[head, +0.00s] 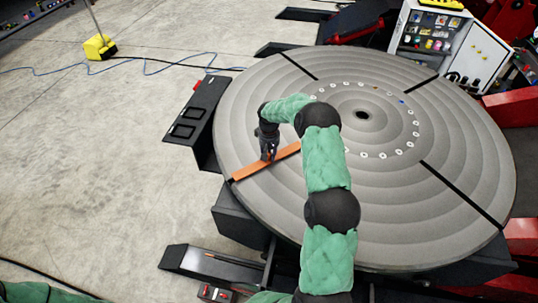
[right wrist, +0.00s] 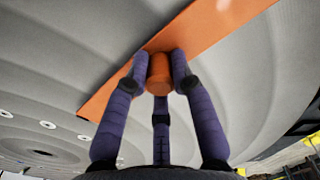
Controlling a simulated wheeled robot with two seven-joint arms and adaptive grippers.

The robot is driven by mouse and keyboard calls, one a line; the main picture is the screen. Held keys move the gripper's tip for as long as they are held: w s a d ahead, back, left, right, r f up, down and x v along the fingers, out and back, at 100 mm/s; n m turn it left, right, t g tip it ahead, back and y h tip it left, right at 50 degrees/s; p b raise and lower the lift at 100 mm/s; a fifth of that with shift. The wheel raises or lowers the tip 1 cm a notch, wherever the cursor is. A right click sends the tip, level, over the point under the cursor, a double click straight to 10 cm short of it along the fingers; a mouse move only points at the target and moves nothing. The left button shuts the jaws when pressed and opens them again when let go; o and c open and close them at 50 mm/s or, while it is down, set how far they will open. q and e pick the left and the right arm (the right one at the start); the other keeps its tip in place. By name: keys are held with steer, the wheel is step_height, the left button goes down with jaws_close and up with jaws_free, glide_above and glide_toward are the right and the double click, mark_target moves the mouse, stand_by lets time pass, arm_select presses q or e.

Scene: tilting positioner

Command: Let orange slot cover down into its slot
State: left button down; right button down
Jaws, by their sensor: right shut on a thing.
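The orange slot cover (head: 247,171) is a long flat strip lying along a radius at the left side of the big grey round table (head: 400,225). My right gripper (head: 268,156) is over the middle of the strip. In the right wrist view its fingers (right wrist: 160,75) are shut around the orange knob (right wrist: 160,72) standing on the cover (right wrist: 215,35). The slot under the cover is hidden, apart from a bit of dark at the cover's outer end. I cannot tell whether the cover is above the slot or sits in it. My left gripper is out of view.
Other dark radial slots (head: 462,194) cut the table. A ring of small white-rimmed holes (head: 381,156) surrounds the centre hole (head: 362,115). A black box (head: 195,120) stands beside the table's left edge. A white tool cabinet (head: 480,58) stands at the back right.

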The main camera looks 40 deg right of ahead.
mark_target(269, 153)
steer(key=shift+f+b, duration=0.5)
steer(key=shift+f, duration=0.25)
steer(key=c, duration=1)
jaws_free()
steer(key=shift+o, duration=0.4)
steer(key=o, duration=0.4)
steer(key=shift+o, duration=0.2)
steer(key=shift+r+p, duration=1.7)
steer(key=shift+r, duration=1.8)
